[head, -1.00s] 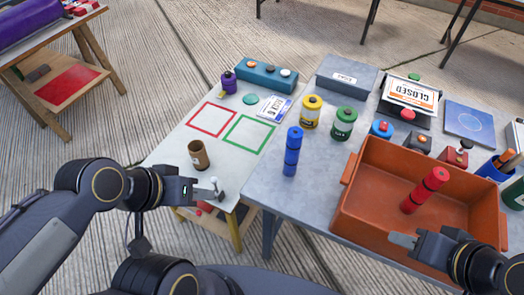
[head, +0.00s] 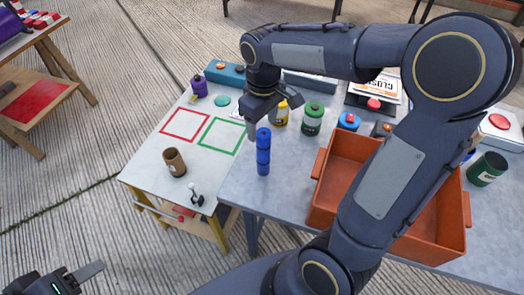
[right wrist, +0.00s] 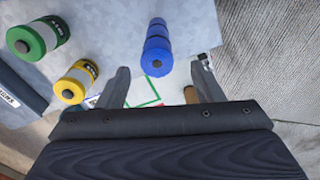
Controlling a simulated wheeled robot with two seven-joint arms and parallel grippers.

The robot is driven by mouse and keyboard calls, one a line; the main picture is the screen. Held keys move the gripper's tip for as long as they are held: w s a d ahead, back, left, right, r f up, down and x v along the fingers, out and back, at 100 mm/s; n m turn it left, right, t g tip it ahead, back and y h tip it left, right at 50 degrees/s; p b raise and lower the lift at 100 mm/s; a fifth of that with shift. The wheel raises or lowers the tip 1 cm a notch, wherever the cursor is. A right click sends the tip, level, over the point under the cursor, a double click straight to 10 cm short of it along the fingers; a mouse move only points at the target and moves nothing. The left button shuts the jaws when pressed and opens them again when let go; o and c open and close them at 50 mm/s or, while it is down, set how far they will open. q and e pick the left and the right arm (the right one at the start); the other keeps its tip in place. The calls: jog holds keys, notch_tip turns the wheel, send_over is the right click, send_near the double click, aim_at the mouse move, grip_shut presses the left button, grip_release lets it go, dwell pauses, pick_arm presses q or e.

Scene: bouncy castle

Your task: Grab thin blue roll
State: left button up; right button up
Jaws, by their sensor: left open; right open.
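The thin blue roll (head: 263,152) stands upright on the grey table, near its left edge. It also shows in the right wrist view (right wrist: 157,48), ahead of and between the lines of the two fingers. My right gripper (head: 270,112) is open and empty, above and close to the roll's top; the right wrist view shows its spread fingers (right wrist: 160,76) with a gap to the roll. My left gripper (head: 72,280) is open and empty at the lower left of the head view, partly cut off and away from the tables.
An orange bin (head: 318,200) stands right of the roll, partly hidden by my right arm. Yellow (head: 281,116) and green (head: 312,122) canisters stand behind the roll. A brown cup (head: 175,162) and a small lever (head: 196,193) are on the white table at left.

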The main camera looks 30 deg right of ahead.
aim_at(263, 142)
jog(key=shift+w+f, duration=0.2)
jog(key=shift+f, duration=0.15)
jog(key=f, duration=0.7)
jog(key=shift+s+d+f, duration=0.1)
jog(key=shift+s+d, duration=0.1)
grip_shut()
